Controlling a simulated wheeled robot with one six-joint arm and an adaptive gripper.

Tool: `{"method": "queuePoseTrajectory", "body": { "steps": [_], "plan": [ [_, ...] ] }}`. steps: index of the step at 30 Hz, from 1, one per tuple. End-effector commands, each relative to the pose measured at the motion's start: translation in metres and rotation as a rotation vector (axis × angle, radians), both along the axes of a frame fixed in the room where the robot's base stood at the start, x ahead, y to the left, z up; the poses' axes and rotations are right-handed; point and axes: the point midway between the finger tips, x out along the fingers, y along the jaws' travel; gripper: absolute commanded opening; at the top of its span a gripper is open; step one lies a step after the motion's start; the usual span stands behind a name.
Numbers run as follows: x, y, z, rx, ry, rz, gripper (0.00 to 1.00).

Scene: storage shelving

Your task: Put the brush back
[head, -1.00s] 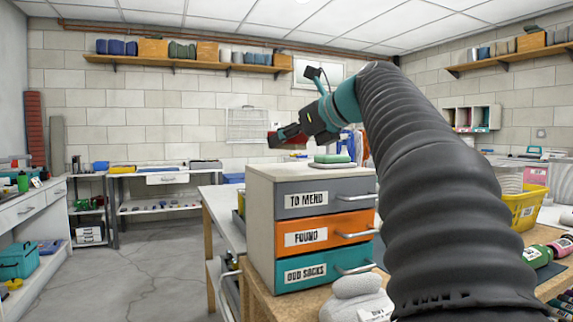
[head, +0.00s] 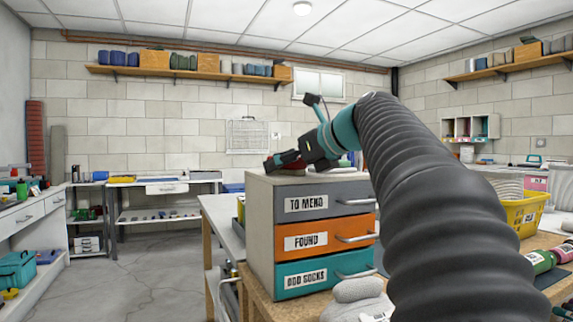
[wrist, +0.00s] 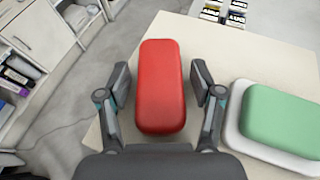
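The brush (wrist: 160,88) shows in the wrist view as a red, rounded oblong back; its underside is hidden. It rests on or just over the pale top of the drawer unit (wrist: 240,60), near its left edge. My gripper (wrist: 162,84) straddles it, one finger on each side, with a narrow gap showing at both sides. In the head view my gripper (head: 282,162) is low at the unit's top, and only a bit of red shows by it. A green block on a white base (wrist: 285,120) lies to the right of the brush in the wrist view.
The unit has three labelled drawers, grey, orange (head: 300,241) and teal, all shut. It stands on a wooden bench with grey stones (head: 358,290) in front and a yellow basket (head: 522,212) to the right. The unit's top is clear beyond the brush.

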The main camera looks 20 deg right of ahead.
Motion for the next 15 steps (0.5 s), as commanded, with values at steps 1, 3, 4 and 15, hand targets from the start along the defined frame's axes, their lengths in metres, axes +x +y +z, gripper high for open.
{"method": "queuePoseTrajectory", "body": {
  "steps": [1, 3, 4, 15],
  "plan": [
    [0.0, 0.0, 0.0, 0.0, 0.0, 0.0, 0.66],
    [0.0, 0.0, 0.0, 0.0, 0.0, 0.0, 0.66],
    [0.0, 0.0, 0.0, 0.0, 0.0, 0.0, 0.66],
    [-0.031, -0.014, 0.019, 0.0, -0.001, -0.005, 0.66]
  ]
}}
